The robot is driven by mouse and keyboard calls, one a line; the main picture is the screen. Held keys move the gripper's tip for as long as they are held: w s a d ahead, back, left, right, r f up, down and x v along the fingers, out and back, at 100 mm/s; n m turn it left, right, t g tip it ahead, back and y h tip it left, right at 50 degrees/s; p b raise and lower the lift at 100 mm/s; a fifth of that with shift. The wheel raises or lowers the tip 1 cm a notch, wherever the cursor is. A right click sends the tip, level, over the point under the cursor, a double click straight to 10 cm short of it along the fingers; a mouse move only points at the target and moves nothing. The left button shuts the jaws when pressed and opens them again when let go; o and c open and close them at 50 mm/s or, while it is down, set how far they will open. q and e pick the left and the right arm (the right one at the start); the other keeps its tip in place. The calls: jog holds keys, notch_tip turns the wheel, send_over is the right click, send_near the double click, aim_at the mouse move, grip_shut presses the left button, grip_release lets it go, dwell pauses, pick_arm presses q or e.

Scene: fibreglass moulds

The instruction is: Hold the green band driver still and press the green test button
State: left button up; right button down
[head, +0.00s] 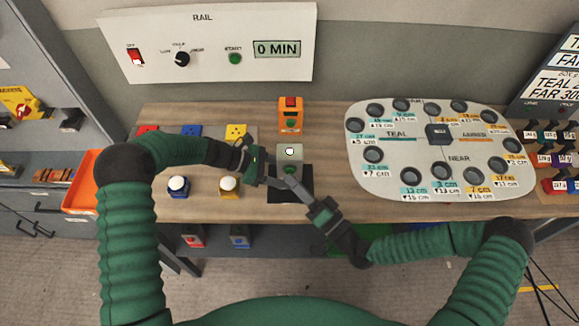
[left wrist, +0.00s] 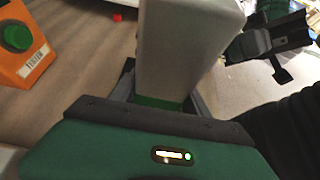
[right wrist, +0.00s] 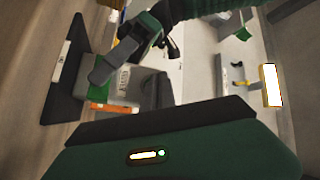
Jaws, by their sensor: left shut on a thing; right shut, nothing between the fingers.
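The green band driver (head: 289,154) is a pale grey block with a green band at its base and a white round spot on top. It stands on a black mat (head: 279,195). My left gripper (head: 272,176) is shut on its lower part. In the left wrist view, the driver (left wrist: 185,50) rises between the fingers by its green band (left wrist: 160,103). My right gripper (head: 289,184) is shut and empty, close in front of the driver; I cannot tell whether it touches. An orange box (head: 291,113) stands behind; its round green button (left wrist: 18,37) shows in the left wrist view.
A pale board of round wells (head: 385,185) lies to the right. White-topped blue (head: 178,188) and yellow (head: 229,188) blocks stand on the left, near an orange bin (head: 80,187). The rail panel (head: 205,75) hangs behind. Bare wood lies between driver and board.

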jog(key=shift+s, duration=0.1)
pick_arm(q)
jog(key=shift+s, duration=0.1)
jog(key=o, duration=1.1)
jog(key=shift+c, duration=0.2)
pick_arm(e)
jog(key=s, duration=0.5)
jog(key=shift+s, duration=0.4)
